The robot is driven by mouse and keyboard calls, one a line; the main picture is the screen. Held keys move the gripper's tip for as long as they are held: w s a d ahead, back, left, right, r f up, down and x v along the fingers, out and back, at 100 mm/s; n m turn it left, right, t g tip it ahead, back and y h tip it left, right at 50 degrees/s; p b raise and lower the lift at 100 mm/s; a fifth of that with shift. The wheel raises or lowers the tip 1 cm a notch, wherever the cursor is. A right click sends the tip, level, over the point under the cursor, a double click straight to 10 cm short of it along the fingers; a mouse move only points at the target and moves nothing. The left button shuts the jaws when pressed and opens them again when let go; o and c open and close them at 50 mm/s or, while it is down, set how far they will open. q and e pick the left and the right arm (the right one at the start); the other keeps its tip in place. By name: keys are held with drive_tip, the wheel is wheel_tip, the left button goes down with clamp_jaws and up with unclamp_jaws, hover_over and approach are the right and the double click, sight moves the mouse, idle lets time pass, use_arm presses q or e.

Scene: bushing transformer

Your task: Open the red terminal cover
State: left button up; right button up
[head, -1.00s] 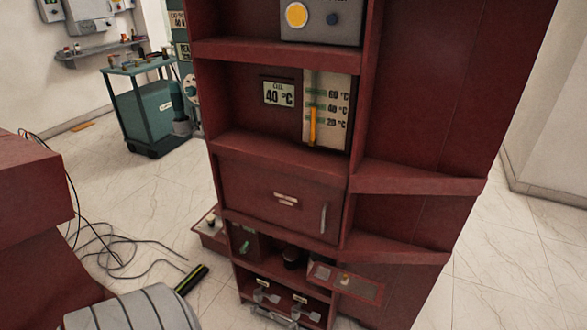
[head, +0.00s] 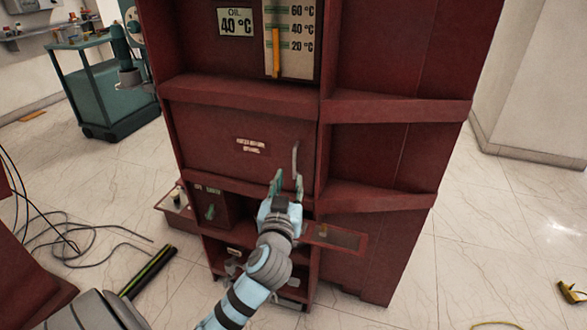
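The red terminal cover (head: 215,135) is a flat panel in the middle of the red cabinet, with a small pale label. It looks closed. A slim upright handle (head: 295,157) is at its right side. Nothing shows between the fingers. My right gripper is not in view.
Above the cover are a ledge (head: 240,93), an oil sign (head: 236,22) and a temperature scale (head: 290,38). Below are open compartments and a small side panel (head: 337,236). Cables (head: 75,235) and a black-yellow bar (head: 150,273) lie left. A teal cart (head: 98,95) stands behind.

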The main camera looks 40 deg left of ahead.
sight(294, 161)
use_arm(q)
drive_tip(key=b+x, duration=0.1)
drive_tip(key=x, duration=0.7)
drive_tip(key=shift+f, duration=0.1)
drive_tip(key=shift+w+a, duration=0.15)
drive_tip(key=shift+w, duration=0.2)
drive_tip(key=c, duration=0.7)
clamp_jaws()
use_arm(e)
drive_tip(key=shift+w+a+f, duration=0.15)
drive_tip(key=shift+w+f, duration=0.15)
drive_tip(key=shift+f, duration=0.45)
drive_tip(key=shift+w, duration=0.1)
